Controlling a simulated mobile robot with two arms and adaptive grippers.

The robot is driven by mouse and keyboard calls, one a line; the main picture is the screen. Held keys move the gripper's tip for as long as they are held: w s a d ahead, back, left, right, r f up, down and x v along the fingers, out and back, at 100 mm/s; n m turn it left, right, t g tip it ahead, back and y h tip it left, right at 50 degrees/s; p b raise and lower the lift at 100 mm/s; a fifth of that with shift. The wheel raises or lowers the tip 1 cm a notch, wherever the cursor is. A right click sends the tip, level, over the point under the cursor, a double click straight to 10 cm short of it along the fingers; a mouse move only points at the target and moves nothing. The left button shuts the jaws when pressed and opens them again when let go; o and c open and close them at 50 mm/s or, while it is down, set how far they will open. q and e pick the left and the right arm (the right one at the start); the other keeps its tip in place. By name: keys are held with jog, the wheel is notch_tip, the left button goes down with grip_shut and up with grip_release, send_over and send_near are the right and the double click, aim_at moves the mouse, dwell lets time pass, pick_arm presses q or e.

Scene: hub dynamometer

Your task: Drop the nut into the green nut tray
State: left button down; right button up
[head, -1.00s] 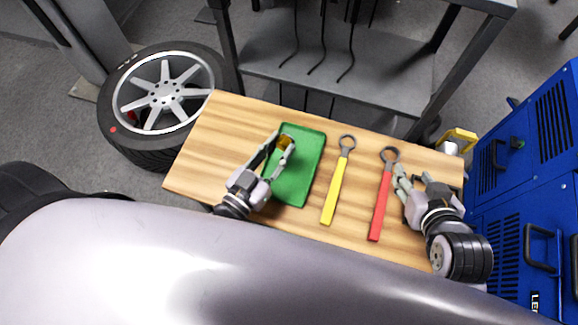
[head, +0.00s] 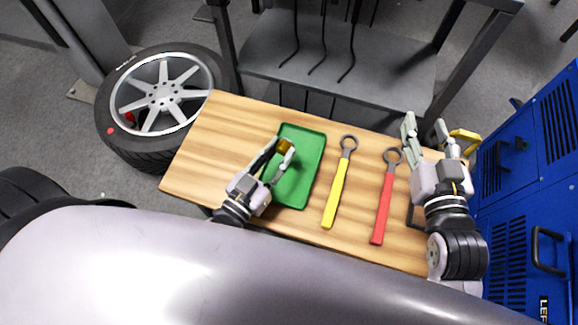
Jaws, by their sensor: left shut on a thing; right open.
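A brass-coloured nut (head: 285,145) is held between the fingertips of my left gripper (head: 281,149). The green nut tray (head: 308,165) lies on the wooden table, and the nut appears over its upper left part. I cannot tell the height of the nut above the tray floor. My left gripper is shut on the nut, and its fingers hide part of the tray's left side. My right gripper (head: 425,128) is open and empty near the table's right end, its fingers pointing to the far side.
A yellow-handled ring wrench (head: 335,190) and a red-handled one (head: 383,205) lie right of the tray on the wooden table (head: 215,140). A yellow-topped object (head: 464,137) is beside my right gripper. A wheel (head: 165,95) stands left; a blue cabinet (head: 520,190) stands right.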

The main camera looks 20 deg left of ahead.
pick_arm(q)
jog(key=c, duration=1.2)
grip_release()
jog(key=shift+c, duration=0.2)
jog(key=shift+s, duration=0.1)
jog(key=v, duration=1.1)
jog(key=shift+s+a, duration=0.15)
jog(key=shift+s, duration=0.25)
jog(key=shift+s, duration=0.1)
